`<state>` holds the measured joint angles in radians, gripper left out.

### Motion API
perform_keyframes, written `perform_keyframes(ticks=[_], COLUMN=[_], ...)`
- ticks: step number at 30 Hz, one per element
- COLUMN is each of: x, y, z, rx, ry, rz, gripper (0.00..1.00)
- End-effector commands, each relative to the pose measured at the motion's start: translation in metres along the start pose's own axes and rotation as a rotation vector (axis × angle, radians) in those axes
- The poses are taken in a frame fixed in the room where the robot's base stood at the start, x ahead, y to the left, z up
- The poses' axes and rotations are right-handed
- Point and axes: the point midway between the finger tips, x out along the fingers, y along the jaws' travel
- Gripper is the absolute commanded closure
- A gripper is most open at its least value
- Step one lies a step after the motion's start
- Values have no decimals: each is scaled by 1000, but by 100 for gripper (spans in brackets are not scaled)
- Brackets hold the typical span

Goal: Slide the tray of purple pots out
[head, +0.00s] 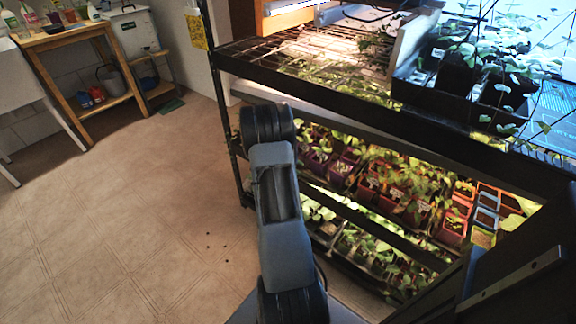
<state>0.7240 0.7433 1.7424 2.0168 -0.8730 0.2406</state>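A group of purple pots (342,168) with green seedlings stands at the left end of the lit middle shelf of the black wire rack. Their tray is hard to make out from here, and my arm covers part of that shelf end. My arm reaches up in front of the rack's left side. My gripper does not show; only arm links are visible. I cannot see any contact with the tray.
Reddish pots (392,192) stand right of the purple ones, then orange pots (456,217) and blue pots (487,202). The black rack's top shelf (330,85) overhangs them. More seedlings fill the shelf below. Tiled floor (130,210) is open left; a wooden bench (70,38) stands behind.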

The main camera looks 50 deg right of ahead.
Motion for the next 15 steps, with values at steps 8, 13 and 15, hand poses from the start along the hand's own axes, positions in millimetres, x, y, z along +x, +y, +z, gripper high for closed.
perform_keyframes(ticks=[8,13,15], x=[32,39,40], y=[1,0,0], z=[0,0,0], rx=[0,0,1], ry=[1,0,0], rz=[0,0,0], gripper=[77,77,77])
